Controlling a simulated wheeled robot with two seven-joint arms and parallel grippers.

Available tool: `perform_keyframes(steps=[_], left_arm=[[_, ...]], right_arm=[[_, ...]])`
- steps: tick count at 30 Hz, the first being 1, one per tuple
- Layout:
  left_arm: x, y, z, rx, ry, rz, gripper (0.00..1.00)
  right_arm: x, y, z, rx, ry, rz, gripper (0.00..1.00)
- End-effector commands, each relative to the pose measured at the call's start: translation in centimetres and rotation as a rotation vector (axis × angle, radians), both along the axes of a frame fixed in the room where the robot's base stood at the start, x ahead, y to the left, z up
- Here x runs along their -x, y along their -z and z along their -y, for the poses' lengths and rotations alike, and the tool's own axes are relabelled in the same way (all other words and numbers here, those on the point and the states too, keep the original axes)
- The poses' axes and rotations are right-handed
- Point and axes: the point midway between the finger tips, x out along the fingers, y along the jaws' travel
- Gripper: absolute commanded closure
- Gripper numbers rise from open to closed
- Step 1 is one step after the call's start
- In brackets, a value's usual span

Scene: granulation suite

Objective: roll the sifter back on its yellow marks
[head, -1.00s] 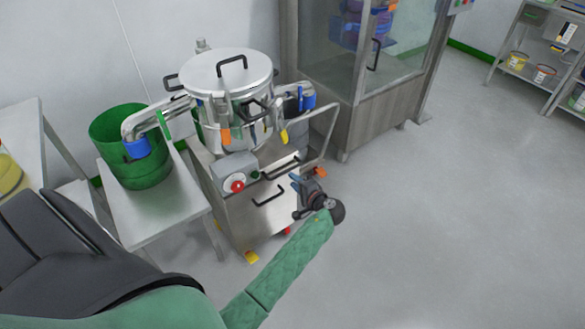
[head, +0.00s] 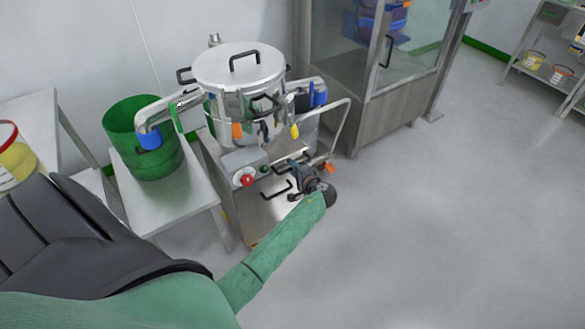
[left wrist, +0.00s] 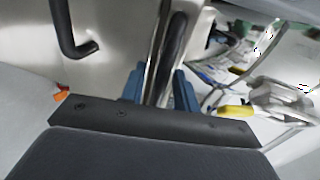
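The sifter is a steel cart (head: 228,187) carrying a lidded round drum (head: 238,68), with a red-knobbed control box on its front. Its push handle (head: 345,125) stands out at the right side. A small orange-yellow patch (head: 254,244) shows at the cart's lower front corner; most floor marks are hidden. My right gripper is out of view.
A steel table (head: 190,200) with a green bin (head: 145,160) stands close left of the cart. A glass-fronted cabinet (head: 385,110) stands behind right. Shelves (head: 530,75) stand far right. The floor (head: 450,230) to the right is clear.

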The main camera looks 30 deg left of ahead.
Motion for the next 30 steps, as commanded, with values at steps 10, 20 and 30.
perform_keyframes(steps=[10,20,30], left_arm=[[0.0,0.0,0.0,0.0,0.0,0.0,1.0],[-0.9,0.0,-2.1,-0.003,-0.001,0.001,1.0],[-4.1,0.0,-10.0,-0.005,-0.004,0.003,1.0]], right_arm=[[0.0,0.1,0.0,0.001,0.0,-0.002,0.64],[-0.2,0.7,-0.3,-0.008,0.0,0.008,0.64],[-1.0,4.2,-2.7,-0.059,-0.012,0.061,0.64]])
